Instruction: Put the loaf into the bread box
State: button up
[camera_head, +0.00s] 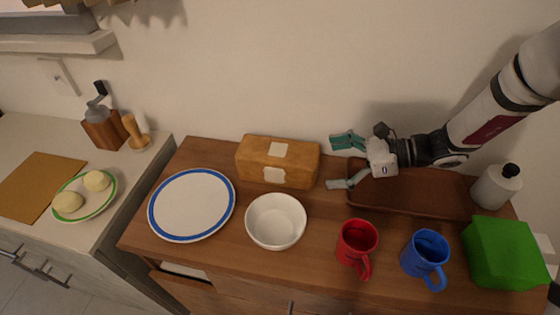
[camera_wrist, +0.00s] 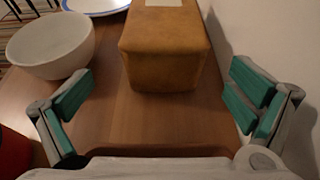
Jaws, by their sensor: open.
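The loaf appears to be the tan-brown block (camera_head: 250,163) with pale patches, lying on the wooden cabinet top near the wall. In the wrist view the block (camera_wrist: 166,60) is straight ahead, between the lines of the two fingers and beyond their tips. My gripper (camera_head: 338,163) is open and empty, just right of the block, with teal pads spread apart and not touching it. The bread box is probably the long brown tray-like box (camera_head: 428,202) under my arm at the right; my gripper and arm cover part of it.
A white bowl (camera_head: 275,222) and a blue-rimmed plate (camera_head: 190,205) are in front and left of the block. A red mug (camera_head: 356,243), a blue mug (camera_head: 424,252), a green box (camera_head: 503,253) and a white bottle (camera_head: 494,188) crowd the right side. The wall is close behind.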

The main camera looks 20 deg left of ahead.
aim_at(304, 163)
jog(key=shift+x, duration=3.55)
jog(key=shift+w+a+r, duration=0.15)
jog(key=shift+w, duration=0.05)
jog(key=c, duration=1.6)
